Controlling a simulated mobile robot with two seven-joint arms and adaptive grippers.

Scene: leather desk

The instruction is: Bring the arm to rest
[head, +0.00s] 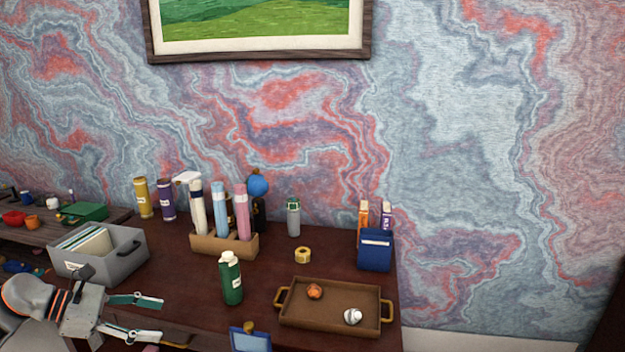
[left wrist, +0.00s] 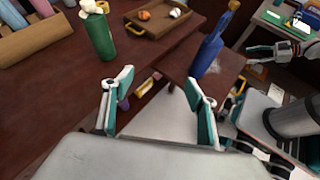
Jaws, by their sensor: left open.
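My left gripper (head: 158,320) is at the lower left of the head view, at the near left part of the dark desk (head: 190,290). Its two teal-and-grey fingers stand apart with nothing between them. In the left wrist view the open fingers (left wrist: 158,82) show with a clear gap over the desk's near edge. The green bottle (head: 231,278) stands upright to the right of the gripper, apart from it. My right gripper (left wrist: 262,54) shows small at the right of the left wrist view; its jaw state is unclear. It is not in the head view.
A grey bin (head: 128,263) sits just behind my left gripper. A brown tray (head: 330,322) holds an orange and a white item. A rack (head: 205,243) of tubes stands at the back. A blue bottle (left wrist: 210,45) stands near the desk's front edge.

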